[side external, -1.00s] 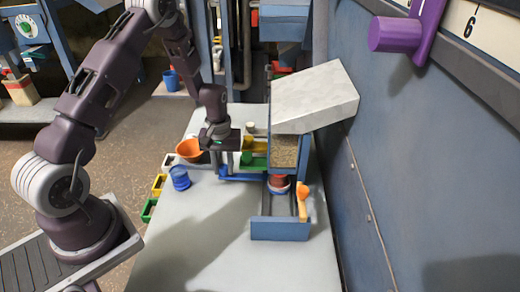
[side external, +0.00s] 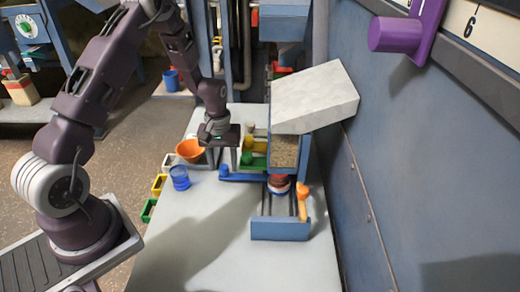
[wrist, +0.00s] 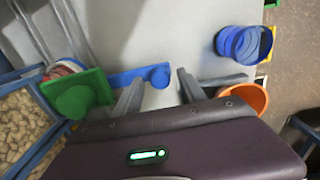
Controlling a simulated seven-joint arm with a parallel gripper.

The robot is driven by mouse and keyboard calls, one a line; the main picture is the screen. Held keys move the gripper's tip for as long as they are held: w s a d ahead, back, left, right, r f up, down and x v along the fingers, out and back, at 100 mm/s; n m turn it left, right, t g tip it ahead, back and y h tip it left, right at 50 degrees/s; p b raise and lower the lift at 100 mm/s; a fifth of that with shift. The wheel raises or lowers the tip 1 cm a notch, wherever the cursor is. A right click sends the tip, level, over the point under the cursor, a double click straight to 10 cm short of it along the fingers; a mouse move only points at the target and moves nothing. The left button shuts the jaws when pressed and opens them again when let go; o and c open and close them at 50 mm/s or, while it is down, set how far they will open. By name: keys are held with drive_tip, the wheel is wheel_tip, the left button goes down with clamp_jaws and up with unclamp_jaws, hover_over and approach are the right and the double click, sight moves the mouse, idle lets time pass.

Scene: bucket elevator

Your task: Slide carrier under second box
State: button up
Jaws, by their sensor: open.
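A blue bar with a round knob (side external: 224,172) lies low over the table, running left from the frame. In the wrist view the bar (wrist: 130,77) shows just beyond my fingertips, with its knob (wrist: 159,76) in the gap between them. My gripper (side external: 226,164) is open and empty near the knob; I cannot tell if it touches. A red, white and blue round cup (side external: 279,184) sits at the rails under a box of tan pieces (side external: 285,152); it may be the carrier. Green (side external: 253,161) and yellow (side external: 254,145) blocks stick out left of the box.
A tilted pale slab (side external: 315,97) covers the box top. An orange-handled piece (side external: 302,198) stands at the rails' right, above a blue front plate (side external: 280,229). An orange bowl (side external: 189,150) and blue cup (side external: 180,178) stand left. The front table (side external: 220,260) is clear.

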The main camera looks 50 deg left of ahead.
wheel_tip(320, 180, up, 10)
drive_tip(key=shift+r, duration=0.2)
idle(0.4)
drive_tip(key=s+d+r+m+t, duration=0.1)
drive_tip(key=s+d+r+m, duration=0.1)
drive_tip(key=s+d+r, duration=0.45)
drive_tip(key=s+d+r+m+t, duration=0.2)
drive_tip(key=d+r, duration=0.1)
drive_tip(key=r, duration=0.6)
drive_tip(key=s+d+r+m+t, duration=0.1)
drive_tip(key=s+d+r+m, duration=0.1)
drive_tip(key=s, duration=0.5)
drive_tip(key=s+d+r+m+t, duration=0.1)
drive_tip(key=s+d+m, duration=0.1)
drive_tip(key=s, duration=0.5)
drive_tip(key=shift+d+r+m+t, duration=0.3)
drive_tip(key=shift+r+m, duration=0.05)
drive_tip(key=shift+m, duration=0.15)
